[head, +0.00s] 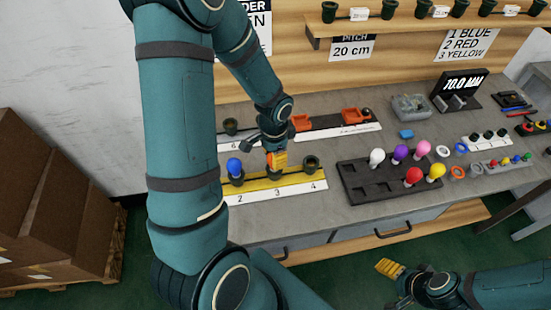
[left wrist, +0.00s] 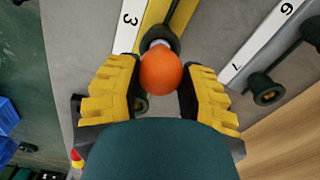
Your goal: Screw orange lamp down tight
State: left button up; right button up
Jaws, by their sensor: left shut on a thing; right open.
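The orange lamp (left wrist: 161,70) sits between the yellow fingers of my left gripper (left wrist: 163,92) in the left wrist view. Its pale base meets the dark socket (left wrist: 160,38) by the number 3; how deep it sits is hidden. In the head view my left gripper (head: 277,159) is over position 3 of the yellow strip (head: 255,187), shut on the lamp, which it mostly hides. My right gripper (head: 392,277) is open and empty at the bottom right, in front of the bench.
A blue lamp (head: 234,166) stands in the socket at 2; the socket at 4 (head: 311,164) is empty. A dark tray (head: 357,192) with several coloured lamps is to the right. Behind stands another strip with orange blocks (head: 300,122). Bare bench lies between strip and tray.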

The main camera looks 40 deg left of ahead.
pick_arm(q)
jog(key=shift+m, duration=0.7)
